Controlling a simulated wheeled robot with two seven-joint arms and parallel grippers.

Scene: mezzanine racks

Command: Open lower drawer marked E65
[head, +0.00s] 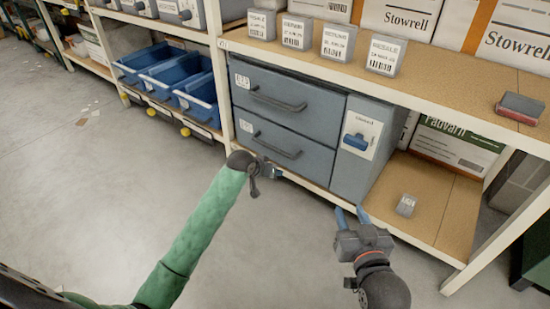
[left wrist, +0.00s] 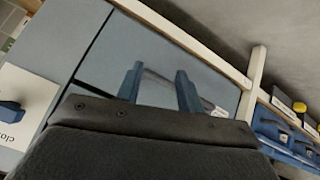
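A grey-blue cabinet with two stacked drawers stands in the rack's lower bay. The lower drawer (head: 262,138) is closed, with a dark bar handle (head: 278,147) and a small white label (head: 249,123) whose text is too small to read surely. The upper drawer (head: 310,108) is also closed. My left gripper (head: 271,172) is just below and in front of the lower handle. In the left wrist view its blue fingers (left wrist: 159,85) are apart, with a grey bar handle (left wrist: 165,80) showing between and beyond them. My right gripper (head: 351,215) is open and empty.
A small grey block (head: 405,205) lies on the lower shelf. Blue bins (head: 167,72) stand left of the post.

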